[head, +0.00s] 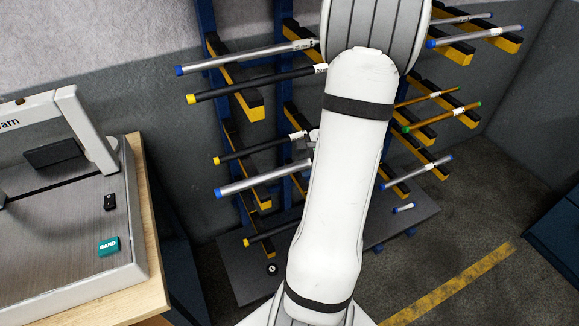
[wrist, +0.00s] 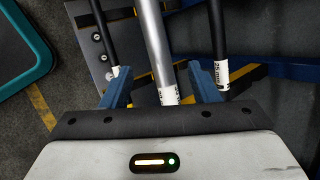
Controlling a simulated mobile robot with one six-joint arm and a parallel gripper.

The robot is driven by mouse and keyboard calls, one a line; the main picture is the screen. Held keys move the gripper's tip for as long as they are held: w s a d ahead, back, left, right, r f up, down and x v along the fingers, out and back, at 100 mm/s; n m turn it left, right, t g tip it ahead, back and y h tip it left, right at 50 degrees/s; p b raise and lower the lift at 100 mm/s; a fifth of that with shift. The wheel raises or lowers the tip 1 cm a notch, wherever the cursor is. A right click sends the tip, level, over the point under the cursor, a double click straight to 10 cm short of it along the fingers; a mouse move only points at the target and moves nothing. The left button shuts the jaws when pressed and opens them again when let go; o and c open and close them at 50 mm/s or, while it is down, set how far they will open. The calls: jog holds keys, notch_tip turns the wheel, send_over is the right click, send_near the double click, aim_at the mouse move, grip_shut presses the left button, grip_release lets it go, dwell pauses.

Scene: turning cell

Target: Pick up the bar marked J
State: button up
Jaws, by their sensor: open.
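Several labelled bars lie on the rack, and I cannot make out a J on any of them. In the wrist view a silver bar (wrist: 152,38) with a white label runs between the two blue fingers of my gripper (wrist: 158,70). The fingers are apart, with a gap on each side of the bar; I cannot tell how far below them it lies. A dark bar (wrist: 217,30) is at the right finger and another dark bar (wrist: 104,30) is at the left finger. In the head view my arm hides most of the gripper.
In the head view, an upper silver bar (head: 245,57), a lower silver bar (head: 260,180) and dark bars (head: 250,84) rest on yellow-tipped arms at left. Brass bars (head: 440,116) lie at right. A short bar (head: 403,208) lies low down. A bench (head: 155,250) with a machine stands far left.

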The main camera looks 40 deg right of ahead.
aim_at(297, 164)
jog(key=x, duration=0.5)
jog(key=shift+w+d+f, duration=0.2)
jog(key=shift+w+f, duration=0.05)
jog(key=shift+r, duration=0.1)
grip_shut()
dwell(0.3)
jog(key=shift+d, duration=0.1)
